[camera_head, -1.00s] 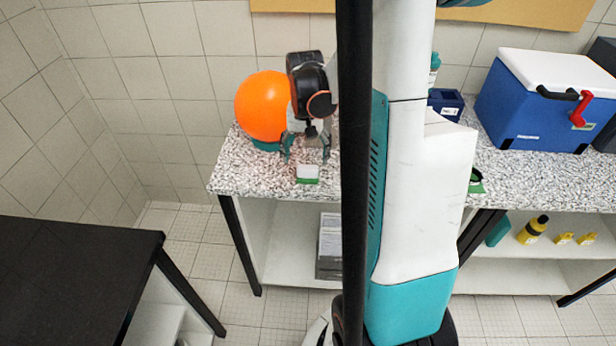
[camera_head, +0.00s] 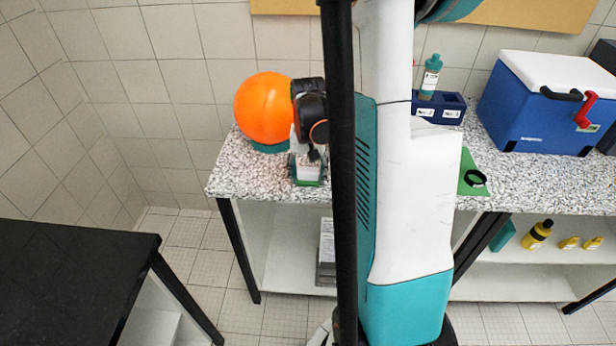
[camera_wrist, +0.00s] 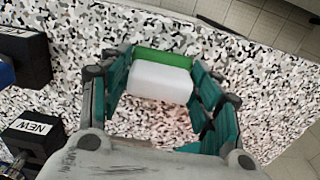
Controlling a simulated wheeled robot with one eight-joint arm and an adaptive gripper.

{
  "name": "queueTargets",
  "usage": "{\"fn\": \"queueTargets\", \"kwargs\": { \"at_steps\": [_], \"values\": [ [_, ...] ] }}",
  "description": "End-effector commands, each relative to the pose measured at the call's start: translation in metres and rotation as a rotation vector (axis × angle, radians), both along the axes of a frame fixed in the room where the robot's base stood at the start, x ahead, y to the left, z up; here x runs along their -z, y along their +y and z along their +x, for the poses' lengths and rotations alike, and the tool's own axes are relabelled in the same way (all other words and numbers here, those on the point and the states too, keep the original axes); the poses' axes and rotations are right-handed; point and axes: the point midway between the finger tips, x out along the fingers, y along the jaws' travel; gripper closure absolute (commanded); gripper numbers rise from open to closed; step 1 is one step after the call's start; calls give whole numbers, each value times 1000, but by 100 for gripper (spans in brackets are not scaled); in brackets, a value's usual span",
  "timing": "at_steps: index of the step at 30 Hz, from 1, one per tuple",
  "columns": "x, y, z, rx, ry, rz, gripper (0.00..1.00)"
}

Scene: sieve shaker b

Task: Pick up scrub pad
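The scrub pad (camera_head: 308,175), a white block with a green layer, lies on the speckled counter (camera_head: 236,178) near its front edge. In the wrist view the pad (camera_wrist: 160,82) sits between my gripper's two teal fingers. My gripper (camera_head: 307,170) is over the pad, pointing down, with a finger on each side.
An orange ball (camera_head: 264,107) on a teal base stands just left of my gripper. Dark blocks, one labelled NEW (camera_wrist: 32,132), lie at the left in the wrist view. A blue cooler (camera_head: 540,105), a bottle (camera_head: 430,76) in a blue holder, and a green mat (camera_head: 468,172) are further right.

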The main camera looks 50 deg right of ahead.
Motion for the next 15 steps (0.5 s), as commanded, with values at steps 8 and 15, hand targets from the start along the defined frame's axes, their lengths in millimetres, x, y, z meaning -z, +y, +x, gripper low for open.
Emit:
{"fn": "queueTargets", "kwargs": {
  "at_steps": [8, 15],
  "values": [
    [0, 0, 0, 0, 0, 0, 70],
    [-4, 0, 0, 0, 0, 0, 71]
  ]
}}
